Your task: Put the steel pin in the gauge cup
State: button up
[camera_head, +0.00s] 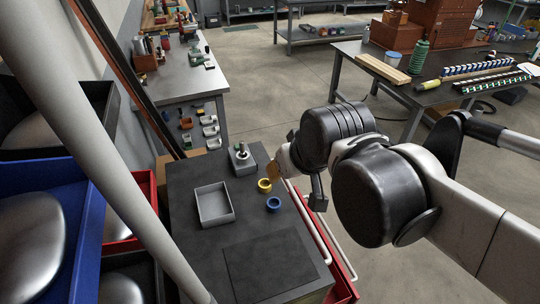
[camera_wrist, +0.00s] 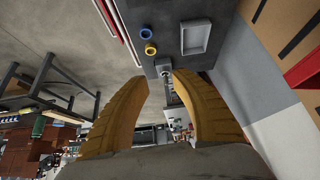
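A small grey block (camera_head: 244,166) stands at the far end of the dark cart top. A short upright piece with a pale, greenish top (camera_head: 239,149) stands on it, possibly the steel pin. A yellow ring-shaped cup (camera_head: 265,185) and a blue one (camera_head: 273,204) sit nearby; I cannot tell which is the gauge cup. They also show in the wrist view, yellow (camera_wrist: 150,49) and blue (camera_wrist: 146,32). My gripper (camera_wrist: 161,80) has its tan fingers apart, with nothing held between them. The block (camera_wrist: 163,65) appears beyond the gap between the fingertips.
An empty grey tray (camera_head: 228,219) sits left of the cups on the cart top (camera_head: 190,250). A workbench (camera_head: 185,85) with tools stands behind. The cart top's near part is clear.

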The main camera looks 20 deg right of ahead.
jog(key=s+f, duration=0.1)
jog(key=s, duration=0.1)
jog(key=s+f, duration=0.1)
jog(key=s, duration=0.1)
jog(key=shift+f, duration=0.2)
